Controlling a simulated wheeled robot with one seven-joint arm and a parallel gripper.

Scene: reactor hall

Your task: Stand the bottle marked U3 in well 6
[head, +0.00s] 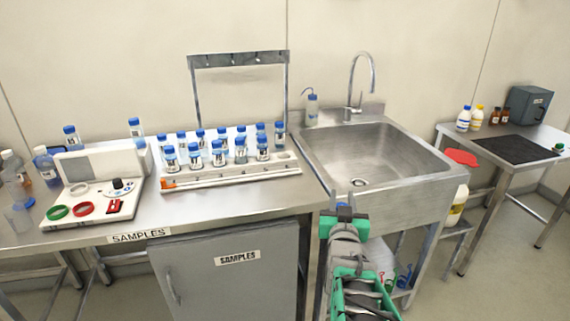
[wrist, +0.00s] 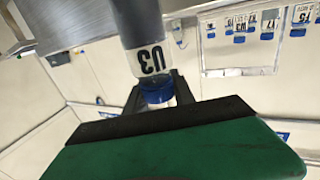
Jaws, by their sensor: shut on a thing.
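The bottle marked U3 (wrist: 151,60) is in the wrist view, with a clear grey body, a white label and a blue cap. My gripper (wrist: 158,92) is shut on it at the cap end. In the head view my gripper (head: 344,214) is in front of the sink, right of the sample bench, with a little blue of the cap showing and the bottle's body hidden. The white rack (head: 230,180) on the bench holds two rows of blue-capped bottles. An empty well (head: 284,156) shows at its front right end; I cannot read the well numbers.
The sink (head: 365,150) with its tall tap (head: 373,75) lies beyond my gripper. A metal frame (head: 190,90) stands behind the rack. A white device (head: 95,190) with coloured rings is left of it. A side table (head: 535,130) with bottles is at right.

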